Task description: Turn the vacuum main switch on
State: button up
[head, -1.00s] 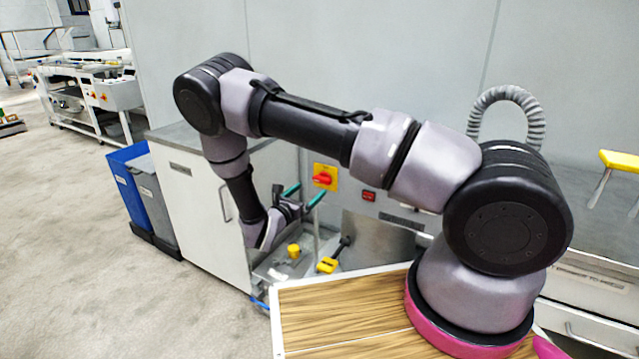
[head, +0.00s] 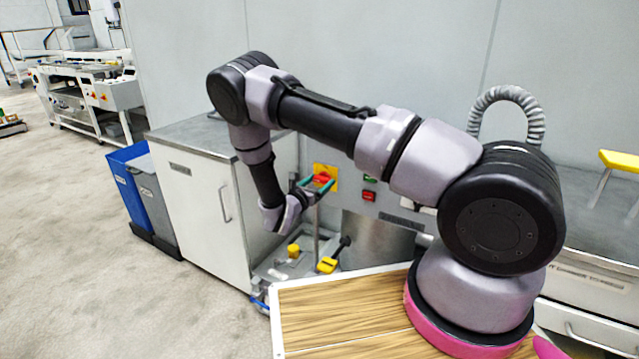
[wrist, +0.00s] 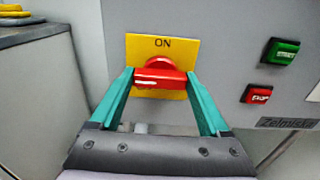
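The main switch is a red rotary knob (wrist: 160,76) on a yellow plate (wrist: 174,45) marked "ON" at its top. Its red grip bar lies horizontal in the wrist view. The switch also shows in the head view (head: 321,178), partly behind the fingers. My gripper (wrist: 161,74) is open, its teal fingers spread wide. One fingertip is beside each end of the red bar; whether they touch it I cannot tell. The gripper also shows in the head view (head: 314,187), right in front of the switch panel.
A green START button (wrist: 281,52) and a red button (wrist: 258,94) sit right of the switch on the grey panel. A white cabinet (head: 190,205) stands to the left. A wooden-topped surface (head: 340,315) lies below my arm.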

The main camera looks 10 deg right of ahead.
jog(key=shift+m, duration=0.3)
jog(key=m, duration=1.3)
jog(key=shift+s, duration=0.1)
jog(key=shift+f+m, duration=0.1)
jog(key=shift+m, duration=2)
jog(key=o, duration=1.2)
